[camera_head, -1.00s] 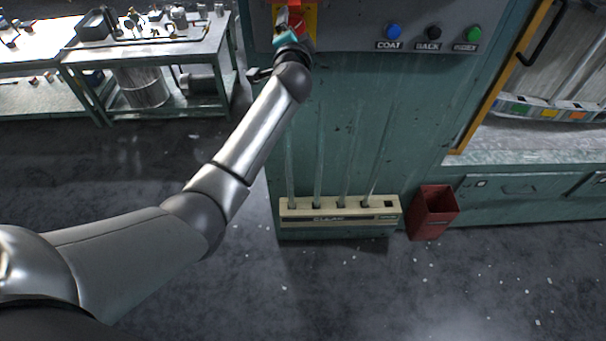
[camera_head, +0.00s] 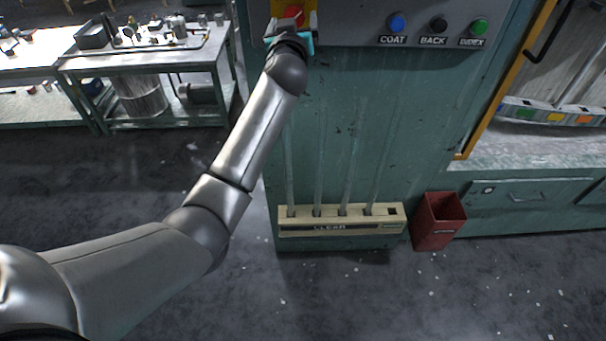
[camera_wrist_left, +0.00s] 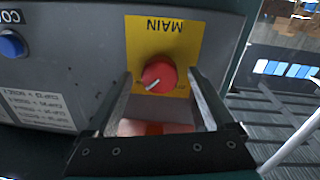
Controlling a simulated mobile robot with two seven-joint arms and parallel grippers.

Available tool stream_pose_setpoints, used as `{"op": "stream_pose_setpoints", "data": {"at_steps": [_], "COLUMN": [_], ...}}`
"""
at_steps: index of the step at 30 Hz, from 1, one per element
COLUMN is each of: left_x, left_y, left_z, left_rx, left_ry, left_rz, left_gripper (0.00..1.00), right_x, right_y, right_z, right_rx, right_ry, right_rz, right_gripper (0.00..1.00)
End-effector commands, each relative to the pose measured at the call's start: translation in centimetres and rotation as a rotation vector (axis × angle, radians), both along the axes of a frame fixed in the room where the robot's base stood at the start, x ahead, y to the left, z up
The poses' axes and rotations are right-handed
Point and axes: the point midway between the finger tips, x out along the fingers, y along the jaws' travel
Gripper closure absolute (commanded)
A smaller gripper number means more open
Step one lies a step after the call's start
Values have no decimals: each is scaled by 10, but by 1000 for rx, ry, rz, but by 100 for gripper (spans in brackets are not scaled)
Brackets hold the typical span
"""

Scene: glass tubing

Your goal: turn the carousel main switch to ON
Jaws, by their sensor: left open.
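The main switch is a round red knob (camera_wrist_left: 159,74) with a white pointer line, on a yellow plate (camera_wrist_left: 190,42) marked MAIN, which appears upside down in the left wrist view. The pointer slants to the lower left there; the position lettering is mostly hidden. My left gripper (camera_wrist_left: 160,71) is open, its fingertips on either side of the knob with gaps showing, so the knob is not gripped. In the head view my left gripper (camera_head: 290,40) is at the panel's left end, partly covering the yellow plate (camera_head: 311,20). My right gripper is in neither view.
The grey panel (camera_head: 355,25) also carries blue COAT (camera_head: 397,22), black BACK (camera_head: 438,25) and green INDEX (camera_head: 479,27) buttons. Below are a cream CLEAR rack (camera_head: 340,219) with glass tubes and a red bin (camera_head: 438,222). A workbench (camera_head: 150,62) stands at the left.

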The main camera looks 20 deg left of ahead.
Motion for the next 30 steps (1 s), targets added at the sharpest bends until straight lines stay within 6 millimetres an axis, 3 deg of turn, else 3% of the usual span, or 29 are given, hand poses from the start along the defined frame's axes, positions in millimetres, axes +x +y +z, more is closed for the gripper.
{"op": "stream_pose_setpoints", "data": {"at_steps": [30], "left_x": [-149], "left_y": [-34], "left_z": [-7], "left_rx": [15], "left_ry": [17], "left_rz": [-3], "left_gripper": [12], "right_x": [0], "right_y": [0], "right_z": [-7], "right_rx": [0], "right_ry": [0], "right_rz": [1], "right_gripper": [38]}}
